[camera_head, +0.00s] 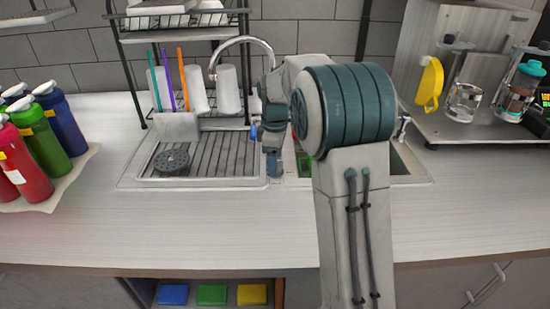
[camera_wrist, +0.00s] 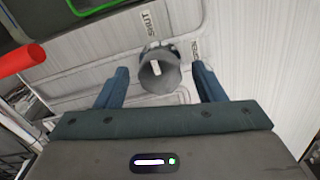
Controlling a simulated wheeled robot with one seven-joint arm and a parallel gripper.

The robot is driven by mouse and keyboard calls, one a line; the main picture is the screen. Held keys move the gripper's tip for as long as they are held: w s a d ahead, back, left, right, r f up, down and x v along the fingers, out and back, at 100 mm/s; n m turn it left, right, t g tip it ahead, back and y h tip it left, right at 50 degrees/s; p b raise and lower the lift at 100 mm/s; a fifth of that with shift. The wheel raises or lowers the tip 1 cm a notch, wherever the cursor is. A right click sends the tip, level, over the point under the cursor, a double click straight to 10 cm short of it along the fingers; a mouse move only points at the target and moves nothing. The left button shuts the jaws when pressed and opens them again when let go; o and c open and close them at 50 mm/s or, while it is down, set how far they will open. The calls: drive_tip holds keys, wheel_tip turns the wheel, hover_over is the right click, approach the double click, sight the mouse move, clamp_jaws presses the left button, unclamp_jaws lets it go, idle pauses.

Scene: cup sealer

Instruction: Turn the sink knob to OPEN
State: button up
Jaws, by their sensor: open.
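The sink knob (camera_wrist: 160,74) is a grey, flared handle seen in the wrist view, with a pale mark on its end. A label reading SHUT (camera_wrist: 149,21) lies above it in the picture, and a second label (camera_wrist: 196,50), too small to read surely, lies to its right. My gripper (camera_wrist: 160,67) is open, with one blue finger on each side of the knob and visible gaps between. In the head view my arm covers part of the sink (camera_head: 135,180), and the knob cannot be made out there.
A curved faucet (camera_head: 245,40) rises behind the sink, beside a dish rack (camera_head: 122,45) with cups. Several bottles (camera_head: 45,140) stand at the left. A machine shelf (camera_head: 450,130) with glassware is at the right. A red cylinder (camera_wrist: 22,60) shows in the wrist view. The front counter is clear.

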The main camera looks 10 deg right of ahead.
drive_tip(key=c, duration=1)
drive_tip(key=shift+m, duration=0.3)
drive_tip(key=m, duration=0.4)
drive_tip(key=shift+p, duration=0.35)
drive_tip(key=m, duration=0.4)
drive_tip(key=shift+r+m, duration=0.1)
drive_tip(key=shift+m, duration=0.2)
drive_tip(key=m+p, duration=0.1)
drive_tip(key=m, duration=0.3)
drive_tip(key=shift+m, duration=2.4)
